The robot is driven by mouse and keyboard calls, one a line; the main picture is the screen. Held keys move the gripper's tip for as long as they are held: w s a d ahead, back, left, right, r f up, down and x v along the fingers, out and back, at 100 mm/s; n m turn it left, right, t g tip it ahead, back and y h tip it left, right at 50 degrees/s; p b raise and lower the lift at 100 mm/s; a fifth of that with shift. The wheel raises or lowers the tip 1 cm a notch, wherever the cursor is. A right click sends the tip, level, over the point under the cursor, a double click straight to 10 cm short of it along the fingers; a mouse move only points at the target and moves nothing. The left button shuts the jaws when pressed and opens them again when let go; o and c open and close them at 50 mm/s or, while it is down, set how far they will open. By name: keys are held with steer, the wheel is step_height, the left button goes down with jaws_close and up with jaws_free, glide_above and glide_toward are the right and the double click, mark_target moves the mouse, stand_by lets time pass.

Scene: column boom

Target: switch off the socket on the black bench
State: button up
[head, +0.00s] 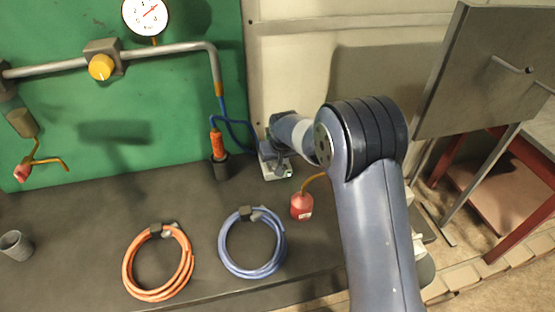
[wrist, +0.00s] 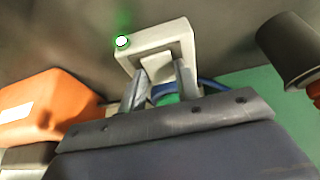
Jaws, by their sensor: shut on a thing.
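The socket (head: 268,172) is a pale box on the black bench (head: 95,215), near the back wall. In the wrist view the socket (wrist: 180,33) shows a lit green lamp (wrist: 122,41) at one corner and a pale switch piece (wrist: 157,67) in a recess. My gripper (wrist: 162,88) has its two fingers on either side of this piece, shut on it. In the head view my gripper (head: 277,160) is at the socket, and my wrist and arm hide part of it.
Blue (head: 252,269) and orange (head: 158,291) hose coils lie on the bench. A grey panel (head: 480,75) stands out at right.

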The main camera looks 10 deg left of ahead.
steer(key=shift+c, duration=0.5)
steer(key=shift+w+a+r+g+h+p, duration=0.25)
steer(key=shift+g+p, duration=0.35)
steer(key=shift+p, duration=0.65)
steer(key=shift+w+g+h+p, duration=0.15)
steer(key=shift+g+h+p, duration=0.2)
steer(key=shift+g+p, duration=0.4)
steer(key=shift+f, duration=0.1)
steer(key=o, duration=1)
steer(key=r+b, duration=0.1)
steer(key=r, duration=0.2)
steer(key=s+r, duration=0.1)
steer(key=r, duration=0.3)
steer(key=r+b, duration=0.1)
steer(key=r, duration=0.2)
steer(key=shift+s+d+r+b, duration=0.15)
steer(key=shift+d+r+b, duration=0.15)
steer(key=shift+d+r, duration=0.05)
